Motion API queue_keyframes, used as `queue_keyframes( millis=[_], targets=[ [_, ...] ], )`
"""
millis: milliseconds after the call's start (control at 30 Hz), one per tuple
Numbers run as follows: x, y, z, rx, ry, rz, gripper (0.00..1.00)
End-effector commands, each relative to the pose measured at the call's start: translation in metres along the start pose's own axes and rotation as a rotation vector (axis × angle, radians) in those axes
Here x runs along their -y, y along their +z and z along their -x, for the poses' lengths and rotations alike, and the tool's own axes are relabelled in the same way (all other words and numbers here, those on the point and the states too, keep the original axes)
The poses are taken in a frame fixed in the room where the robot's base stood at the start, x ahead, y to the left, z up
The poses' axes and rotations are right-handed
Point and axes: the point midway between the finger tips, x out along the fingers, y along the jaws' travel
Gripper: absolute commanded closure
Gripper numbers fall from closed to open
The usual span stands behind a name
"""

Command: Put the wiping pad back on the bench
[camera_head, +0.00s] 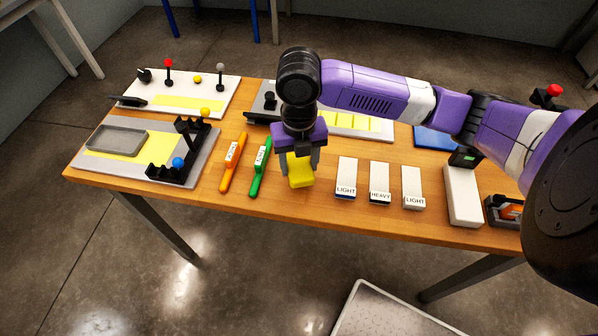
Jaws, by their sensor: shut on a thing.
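My gripper (299,160) hangs over the middle of the wooden bench (322,202), pointing down. It is shut on a yellow wiping pad (300,173), which shows between and below the fingers. I cannot tell from this one view whether the pad touches the bench top or is a little above it.
A green tool (259,168) and an orange tool (233,165) lie left of the pad. Labelled white blocks (346,176) stand to its right. A grey station with a tray (116,141) is at left. Bare wood surrounds the pad toward the front edge.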

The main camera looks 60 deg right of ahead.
Motion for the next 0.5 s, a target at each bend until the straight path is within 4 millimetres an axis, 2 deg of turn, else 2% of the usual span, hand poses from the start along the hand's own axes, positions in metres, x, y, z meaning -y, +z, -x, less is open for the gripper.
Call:
queue_keyframes(
  millis=[167, 367, 500],
  targets=[
    [0.000, -0.001, -0.013, -0.003, 0.000, -0.001, 0.79],
    [0.000, -0.001, -0.041, -0.003, 0.000, -0.002, 0.79],
    [0.000, 0.000, -0.044, 0.000, 0.000, 0.000, 0.79]
  ],
)
